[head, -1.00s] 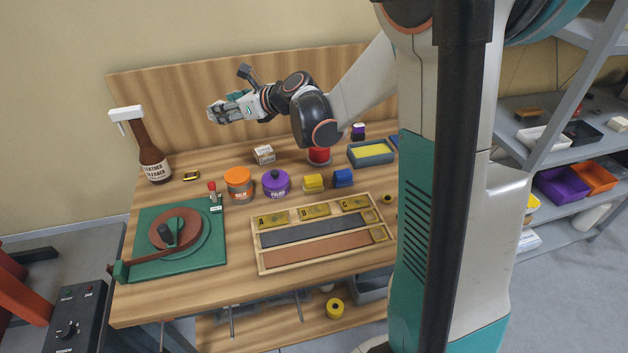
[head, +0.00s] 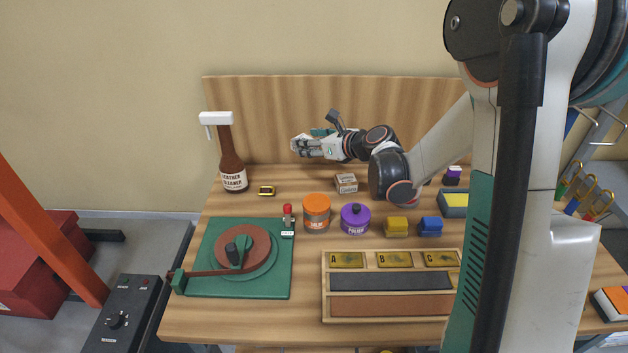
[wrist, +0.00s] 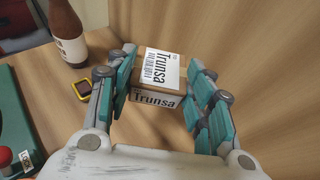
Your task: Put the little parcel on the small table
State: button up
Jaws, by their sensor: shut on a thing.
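The little parcel (wrist: 158,78) is a brown cardboard box with a white label reading "Trunsa". In the wrist view it sits between the teal finger pads of my gripper (wrist: 165,95), which is shut on it. In the head view my gripper (head: 300,147) is above the back of the wooden workbench (head: 200,318), in front of its backboard, and the parcel is hard to make out there. I cannot make out a separate small table in these frames.
A brown cleaner bottle (head: 233,165) and a yellow-black gadget (head: 267,191) stand near my gripper. A small box (head: 346,183), an orange jar (head: 316,212), a purple jar (head: 355,219) and a green turntable (head: 240,283) are on the bench. Floor shows at left.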

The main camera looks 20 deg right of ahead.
aim_at(311, 184)
notch_tip(311, 184, down, 11)
jog(key=b, duration=0.3)
jog(key=shift+f+b, duration=0.1)
jog(key=shift+b, duration=0.2)
jog(key=shift+f, duration=0.15)
jog(key=o, duration=0.8)
jog(key=shift+s+r, duration=0.1)
jog(key=shift+r, duration=0.2)
jog(key=p+v, duration=0.3)
jog(key=v, duration=0.8)
jog(key=shift+s+d+r, duration=0.2)
jog(key=shift+s, duration=0.15)
